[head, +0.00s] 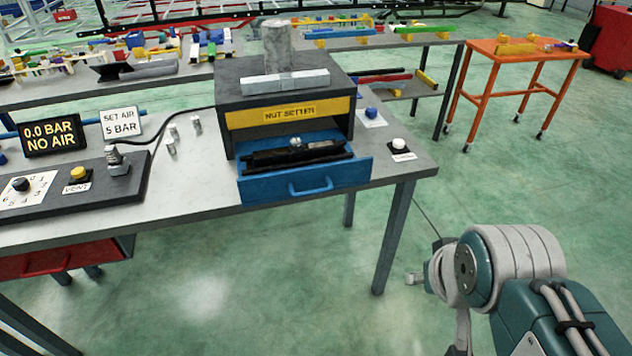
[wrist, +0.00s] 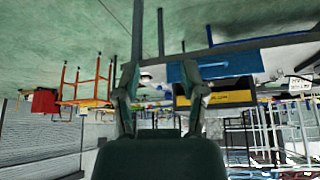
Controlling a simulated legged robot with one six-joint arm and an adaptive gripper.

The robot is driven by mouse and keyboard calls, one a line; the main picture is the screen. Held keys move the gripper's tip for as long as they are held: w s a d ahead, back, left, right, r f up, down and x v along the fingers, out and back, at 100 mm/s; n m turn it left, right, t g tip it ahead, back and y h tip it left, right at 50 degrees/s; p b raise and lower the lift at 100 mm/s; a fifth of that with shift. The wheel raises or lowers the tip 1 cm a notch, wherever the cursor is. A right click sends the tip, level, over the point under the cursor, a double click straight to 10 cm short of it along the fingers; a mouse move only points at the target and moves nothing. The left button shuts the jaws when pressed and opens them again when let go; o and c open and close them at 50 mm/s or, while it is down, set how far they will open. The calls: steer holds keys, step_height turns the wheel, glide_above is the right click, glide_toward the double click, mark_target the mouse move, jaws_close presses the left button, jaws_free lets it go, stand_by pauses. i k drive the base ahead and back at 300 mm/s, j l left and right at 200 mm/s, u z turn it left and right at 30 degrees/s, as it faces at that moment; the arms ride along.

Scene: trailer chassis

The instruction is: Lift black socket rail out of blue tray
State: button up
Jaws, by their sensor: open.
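The black socket rail (head: 318,153) lies lengthwise in the pulled-out blue tray (head: 265,188), below the yellow-labelled housing. A small silvery part shows at the middle of the rail. The blue tray has a handle on its front and also shows in the upside-down wrist view (wrist: 222,69), where the rail cannot be made out. My gripper (wrist: 163,78) is open and empty, its two fingers apart in the wrist view. In the head view my arm is at the lower right, off the table's front right, well apart from the tray; its gripper end is hard to make out there.
The black nut setter housing (head: 238,140) overhangs the tray's back, with a metal block and cylinder on top. Left are a control panel (head: 60,205) and small fittings. Floor before the table is clear.

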mark_target(327, 147)
steer(key=i+j, duration=0.2)
steer(key=i, duration=0.25)
steer(key=i+j, duration=0.2)
steer(key=i, duration=0.25)
steer(key=i+j, duration=0.2)
steer(key=i, duration=0.25)
